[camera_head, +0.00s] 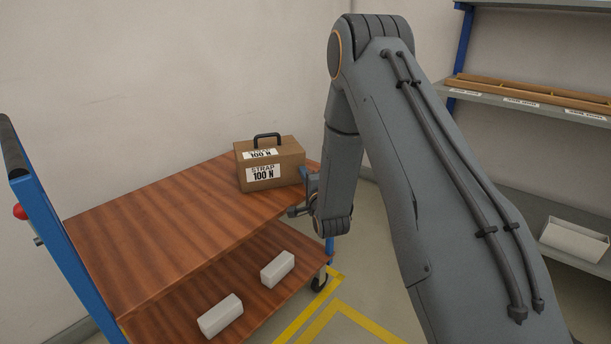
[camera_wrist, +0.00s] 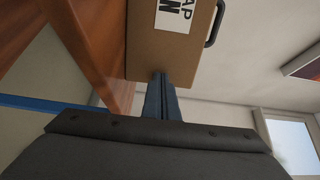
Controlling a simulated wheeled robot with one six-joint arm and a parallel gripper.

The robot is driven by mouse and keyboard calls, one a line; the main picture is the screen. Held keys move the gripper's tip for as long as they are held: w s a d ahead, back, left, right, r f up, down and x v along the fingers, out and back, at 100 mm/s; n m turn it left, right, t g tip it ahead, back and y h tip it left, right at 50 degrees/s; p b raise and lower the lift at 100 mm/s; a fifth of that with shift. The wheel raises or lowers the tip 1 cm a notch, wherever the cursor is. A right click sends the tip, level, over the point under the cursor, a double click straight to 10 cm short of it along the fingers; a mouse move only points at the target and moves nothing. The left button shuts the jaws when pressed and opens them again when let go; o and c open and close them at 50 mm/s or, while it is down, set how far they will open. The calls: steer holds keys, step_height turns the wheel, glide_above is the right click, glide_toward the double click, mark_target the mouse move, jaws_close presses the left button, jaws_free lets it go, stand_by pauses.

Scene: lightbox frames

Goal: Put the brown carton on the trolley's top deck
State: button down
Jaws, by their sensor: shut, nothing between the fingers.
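The brown carton (camera_head: 285,175) stands upright on the trolley's wooden top deck (camera_head: 150,230), near its far right corner. It has a black handle on top and white labels reading "STRAP 100 N". My gripper (camera_head: 306,174) is at the carton's right side, partly hidden by my arm. In the wrist view my gripper (camera_wrist: 162,76) is shut with its fingers together and nothing between them. Its tips are close to the carton (camera_wrist: 165,55); I cannot tell whether they touch it. The carton's handle shows at the right in that view.
The trolley's lower deck (camera_head: 250,305) holds two white blocks (camera_head: 278,269) (camera_head: 220,316). A blue trolley post (camera_head: 55,235) rises at the left. A shelf rack (camera_head: 540,105) with a white bin (camera_head: 575,240) stands at the right. The top deck's left and middle are clear.

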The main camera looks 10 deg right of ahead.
steer(key=shift+w+a, duration=1)
steer(key=shift+a, duration=0.05)
steer(key=shift+s+d, duration=0.1)
steer(key=shift+s+d, duration=0.25)
steer(key=shift+s+d+p, duration=0.5)
steer(key=shift+s+d, duration=0.45)
steer(key=shift+d, duration=0.1)
steer(key=s, duration=1)
steer(key=shift+s+d+p, duration=0.15)
steer(key=shift+d+p, duration=0.05)
steer(key=shift+p, duration=0.25)
